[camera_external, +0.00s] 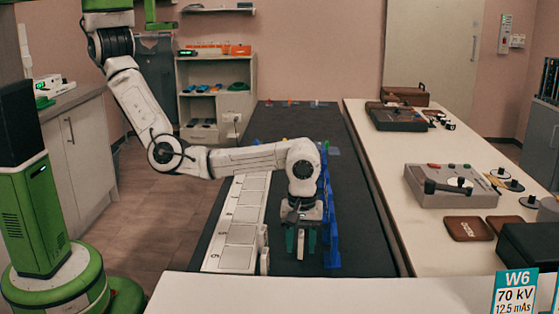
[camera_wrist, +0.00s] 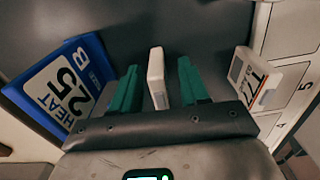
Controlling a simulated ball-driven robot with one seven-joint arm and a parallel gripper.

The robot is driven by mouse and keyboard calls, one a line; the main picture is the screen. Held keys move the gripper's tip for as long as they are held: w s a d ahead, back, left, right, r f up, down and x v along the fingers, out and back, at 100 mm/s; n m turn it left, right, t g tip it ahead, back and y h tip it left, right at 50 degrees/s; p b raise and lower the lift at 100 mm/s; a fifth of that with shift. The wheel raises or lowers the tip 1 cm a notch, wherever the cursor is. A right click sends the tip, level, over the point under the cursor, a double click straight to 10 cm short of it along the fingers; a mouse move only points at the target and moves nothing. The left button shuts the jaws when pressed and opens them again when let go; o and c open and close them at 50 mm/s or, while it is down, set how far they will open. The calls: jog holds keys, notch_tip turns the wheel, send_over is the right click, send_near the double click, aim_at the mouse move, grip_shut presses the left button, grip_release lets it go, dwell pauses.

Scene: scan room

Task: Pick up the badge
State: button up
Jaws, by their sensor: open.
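A slim white upright piece, seen edge-on, stands between my fingers in the wrist view (camera_wrist: 156,78); it looks like a badge, but no label on it shows. It also shows as a pale strip in the external view (camera_external: 301,243). My gripper (camera_wrist: 158,88), with green fingers, is open around it, with a gap on both sides. In the external view my gripper (camera_external: 301,244) points down low over the dark table top. A similar white piece marked T7 (camera_wrist: 268,80) stands to the right in the wrist view, outside my fingers.
A blue holder with a label reading HEAT 25 B (camera_wrist: 62,82) is close on the left in the wrist view. A row of white numbered compartments (camera_external: 238,235) runs along the table's left side. The dark table (camera_external: 290,125) is mostly clear farther back.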

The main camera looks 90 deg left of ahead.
jog(key=shift+f, duration=0.2)
grip_shut()
dwell(0.3)
jog(key=shift+r, duration=0.1)
jog(key=shift+r, duration=0.25)
notch_tip(320, 180, up, 2)
jog(key=shift+r, duration=0.1)
jog(key=s+a+r+p, duration=0.4)
jog(key=s+r+p, duration=0.6)
jog(key=s, duration=0.3)
jog(key=shift+s+p, duration=0.25)
jog(key=shift+p, duration=0.4)
